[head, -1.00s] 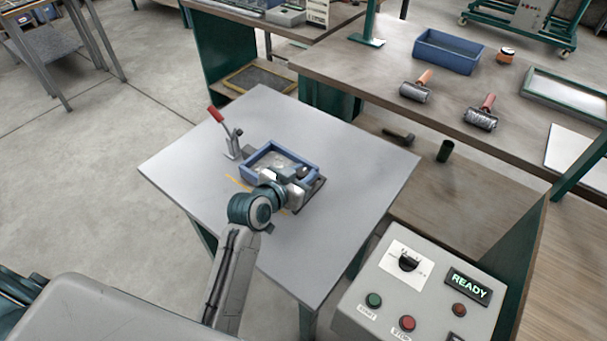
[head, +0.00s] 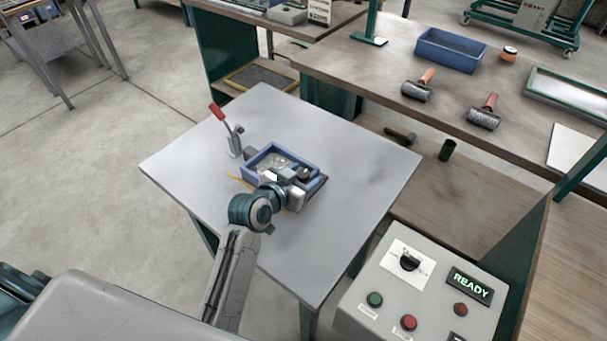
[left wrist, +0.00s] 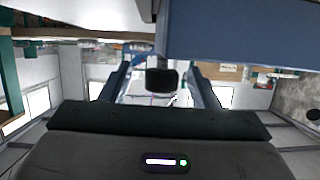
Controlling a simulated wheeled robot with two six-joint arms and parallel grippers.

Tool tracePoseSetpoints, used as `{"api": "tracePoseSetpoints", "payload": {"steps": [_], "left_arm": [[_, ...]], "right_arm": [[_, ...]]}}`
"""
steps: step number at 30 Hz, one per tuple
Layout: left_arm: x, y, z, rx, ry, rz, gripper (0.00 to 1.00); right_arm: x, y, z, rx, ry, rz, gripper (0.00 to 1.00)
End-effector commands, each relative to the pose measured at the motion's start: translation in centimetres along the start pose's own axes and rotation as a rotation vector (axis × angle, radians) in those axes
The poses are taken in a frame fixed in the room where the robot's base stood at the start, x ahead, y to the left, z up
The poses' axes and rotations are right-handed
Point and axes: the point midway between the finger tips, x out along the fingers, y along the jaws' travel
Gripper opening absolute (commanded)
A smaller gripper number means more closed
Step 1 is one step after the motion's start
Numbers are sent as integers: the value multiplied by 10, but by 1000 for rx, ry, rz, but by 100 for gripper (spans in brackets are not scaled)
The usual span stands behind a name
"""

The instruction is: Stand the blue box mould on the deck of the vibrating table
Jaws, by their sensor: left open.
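The blue box mould (head: 310,162) stands open side up on the grey deck (head: 350,170) of the vibrating table, with pale grey material inside. My left gripper (head: 300,178) is open at the mould's near right side and hides part of that wall. I cannot tell whether it touches the mould. In the left wrist view a blue wall (left wrist: 250,35) fills the upper right, close to the open fingers (left wrist: 163,68). My right gripper is in neither view.
A red-handled clamp (head: 235,140) stands left of the mould, beside a yellow line (head: 238,180). The bench at right holds another blue box (head: 450,50) and two rollers (head: 417,90). A control box (head: 415,290) reading READY stands at front right. The deck's right side is free.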

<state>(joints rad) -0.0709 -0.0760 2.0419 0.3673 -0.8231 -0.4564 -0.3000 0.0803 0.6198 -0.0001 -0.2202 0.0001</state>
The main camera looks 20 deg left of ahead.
Motion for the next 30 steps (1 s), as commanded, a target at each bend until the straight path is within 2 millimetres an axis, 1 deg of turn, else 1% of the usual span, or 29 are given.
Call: {"api": "tracePoseSetpoints", "payload": {"steps": [5,9,13,15,18,23,26,30], "left_arm": [[-25,0,2,4,2,-2,55],[-55,0,1,6,4,-2,55],[-80,0,1,7,4,-2,55],[-90,0,0,6,5,-3,55],[-100,0,-1,5,6,-2,55],[-112,0,-1,7,5,-2,55],[-126,0,0,9,4,-2,55],[-153,0,1,11,2,-2,55]], "right_arm": [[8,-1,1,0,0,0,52],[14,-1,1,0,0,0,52],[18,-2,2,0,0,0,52],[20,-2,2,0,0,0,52],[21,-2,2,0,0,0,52],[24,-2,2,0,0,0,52],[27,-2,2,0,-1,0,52],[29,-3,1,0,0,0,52]]}}
